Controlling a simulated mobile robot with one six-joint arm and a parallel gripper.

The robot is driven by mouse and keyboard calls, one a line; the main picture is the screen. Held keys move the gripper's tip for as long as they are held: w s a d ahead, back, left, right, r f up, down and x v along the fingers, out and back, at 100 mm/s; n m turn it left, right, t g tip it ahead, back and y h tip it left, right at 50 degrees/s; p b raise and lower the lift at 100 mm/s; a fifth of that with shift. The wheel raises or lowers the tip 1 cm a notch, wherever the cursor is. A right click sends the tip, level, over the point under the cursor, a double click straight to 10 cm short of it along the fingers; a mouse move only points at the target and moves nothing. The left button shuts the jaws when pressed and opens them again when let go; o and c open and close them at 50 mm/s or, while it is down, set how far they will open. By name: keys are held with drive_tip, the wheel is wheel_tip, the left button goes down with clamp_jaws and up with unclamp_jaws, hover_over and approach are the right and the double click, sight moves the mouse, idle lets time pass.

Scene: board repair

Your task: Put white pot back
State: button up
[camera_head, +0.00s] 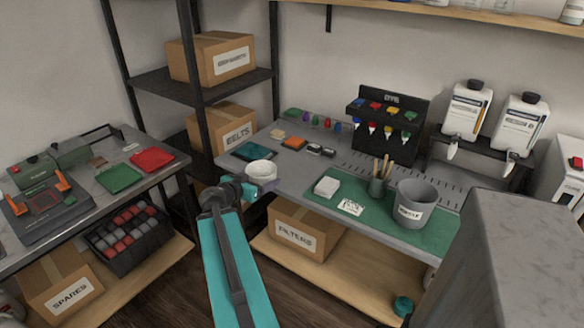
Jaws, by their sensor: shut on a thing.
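The white pot (262,170) is a small, round, pale container at the front left corner of the grey workbench (300,158). My gripper (256,187) is at the pot's near side, shut on it. The fingers are small and partly hidden by my own wrist, so the exact grip does not show. I cannot tell whether the pot's base touches the bench or hangs just above or in front of its edge.
A dark teal pad (253,151) lies just behind the pot. A black bottle rack (388,130) stands behind. A dark shelf post (190,80) rises left.

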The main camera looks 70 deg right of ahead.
drive_tip(key=shift+m+g, duration=0.6)
drive_tip(key=shift+g, duration=0.1)
drive_tip(key=s, duration=0.1)
drive_tip(key=s+d, duration=0.1)
drive_tip(key=s, duration=0.3)
drive_tip(key=shift+d+r, duration=0.3)
drive_tip(key=shift+r, duration=0.05)
drive_tip(key=shift+d+f, duration=0.15)
drive_tip(key=d+b, duration=0.2)
drive_tip(key=b, duration=0.2)
drive_tip(key=shift+d+f, duration=0.15)
drive_tip(key=p, duration=0.2)
hover_over(291, 170)
drive_tip(key=a, duration=0.1)
drive_tip(key=shift+s+a+f, duration=0.1)
drive_tip(key=shift+a+f, duration=0.1)
drive_tip(key=shift+f, duration=0.2)
drive_tip(key=shift+d, duration=0.1)
drive_tip(key=shift+d+p, duration=0.4)
drive_tip(key=shift+d, duration=0.25)
drive_tip(key=shift+a+f+p, duration=0.1)
drive_tip(key=shift+f+p, duration=0.2)
drive_tip(key=shift+f, duration=1.5)
